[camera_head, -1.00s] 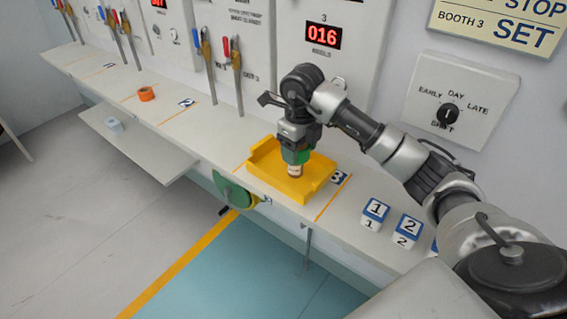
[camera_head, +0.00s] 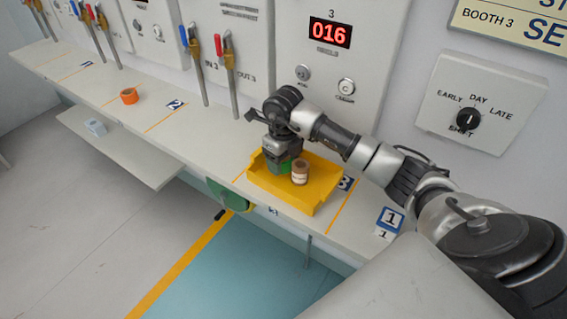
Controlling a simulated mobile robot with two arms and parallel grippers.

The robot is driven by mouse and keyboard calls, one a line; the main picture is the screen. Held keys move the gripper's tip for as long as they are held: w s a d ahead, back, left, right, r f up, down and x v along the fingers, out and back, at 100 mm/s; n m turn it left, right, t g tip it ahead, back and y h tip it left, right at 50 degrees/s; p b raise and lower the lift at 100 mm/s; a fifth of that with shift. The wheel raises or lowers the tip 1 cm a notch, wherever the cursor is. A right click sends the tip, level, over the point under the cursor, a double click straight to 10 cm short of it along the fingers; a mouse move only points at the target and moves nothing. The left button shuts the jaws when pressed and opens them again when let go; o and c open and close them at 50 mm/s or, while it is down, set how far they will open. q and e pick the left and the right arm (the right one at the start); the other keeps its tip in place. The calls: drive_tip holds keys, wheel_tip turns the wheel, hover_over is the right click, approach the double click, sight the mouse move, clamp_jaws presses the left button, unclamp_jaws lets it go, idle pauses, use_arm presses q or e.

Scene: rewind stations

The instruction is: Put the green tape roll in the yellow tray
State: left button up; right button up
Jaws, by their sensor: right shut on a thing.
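The yellow tray (camera_head: 280,190) stands on the ledge at station 3. My right gripper (camera_head: 280,168) is low over the left part of the tray, pointing down. It is shut on the green tape roll (camera_head: 284,167), which shows as a green band at the fingers, partly hidden by the gripper. A small brown and white jar (camera_head: 300,173) stands upright in the tray just right of the roll. I cannot tell whether the roll touches the tray floor. My left gripper is not in view.
An orange tape roll (camera_head: 129,96) lies on the ledge at the far left. A light blue item (camera_head: 96,127) sits on a lower shelf. A green disc (camera_head: 229,195) is at the ledge's front edge.

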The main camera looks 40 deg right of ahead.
drive_tip(key=shift+f, duration=0.95)
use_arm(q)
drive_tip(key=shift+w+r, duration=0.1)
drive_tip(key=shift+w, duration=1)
use_arm(e)
drive_tip(key=o, duration=0.9)
drive_tip(key=shift+f, duration=0.1)
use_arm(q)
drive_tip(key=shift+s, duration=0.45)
use_arm(e)
drive_tip(key=shift+r, duration=0.3)
wheel_tip(320, 180, up, 12)
drive_tip(key=shift+f+b, duration=0.15)
drive_tip(key=shift+b, duration=0.35)
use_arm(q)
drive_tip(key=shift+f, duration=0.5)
